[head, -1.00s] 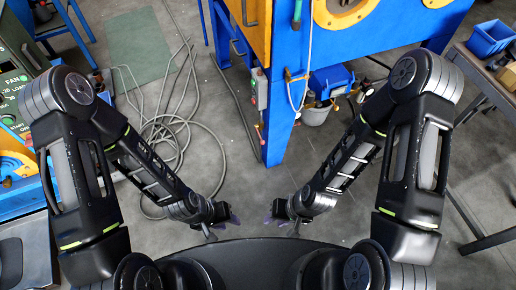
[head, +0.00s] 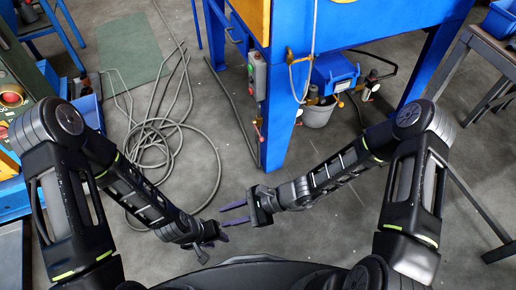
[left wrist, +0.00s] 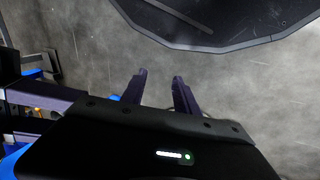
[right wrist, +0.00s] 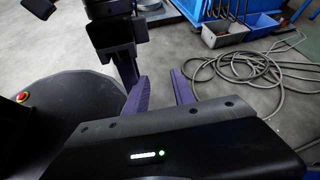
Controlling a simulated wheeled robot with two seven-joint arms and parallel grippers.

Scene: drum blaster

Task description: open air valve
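Brass fittings (head: 290,56) with a looping pale hose sit on the front corner of the blue cabinet (head: 277,90) in the head view. A small red-topped part (head: 258,124) hangs lower on the same leg. I cannot tell for sure which of these is the air valve. My right gripper (head: 226,214) is open and empty, pointing left over the floor in front of the cabinet. My left gripper (head: 221,231) is open and empty, just below it in the picture. Both are apart from the cabinet. Neither wrist view shows the valve clearly.
A control box (head: 257,76) with buttons is on the cabinet's side. A grey bucket (head: 318,113) and a blue box (head: 335,73) stand beside the leg. A coiled hose (head: 165,135) lies on the floor at left. A dark-framed table (head: 470,95) stands at right.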

